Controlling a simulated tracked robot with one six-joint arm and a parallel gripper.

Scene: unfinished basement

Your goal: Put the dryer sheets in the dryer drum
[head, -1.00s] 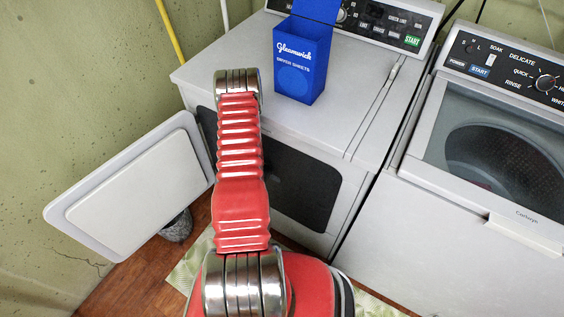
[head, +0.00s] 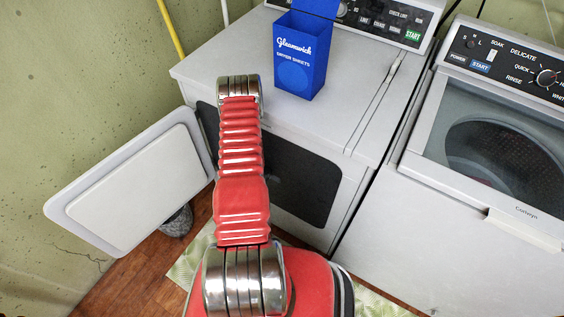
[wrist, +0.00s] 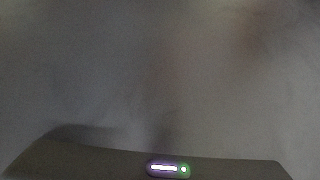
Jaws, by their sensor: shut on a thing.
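The dryer (head: 300,120) stands in the middle of the head view with its white door (head: 135,190) swung open to the left. Its dark front opening (head: 300,185) is partly covered by my red arm. A blue dryer sheets box (head: 301,65) stands upright on the dryer top with its lid raised; its inside cannot be made out. My arm rises in front of the dryer, and its far end and my gripper's fingers are hidden behind it. The wrist view is filled by a dim, blurred grey surface. I cannot tell what it is. No loose sheet can be made out.
A washer (head: 460,240) with a clear lid stands close on the right. The control panel (head: 385,20) runs along the dryer's back. A yellow pole (head: 170,30) leans at the wall. A green leaf-patterned mat (head: 190,265) lies on the wooden floor below.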

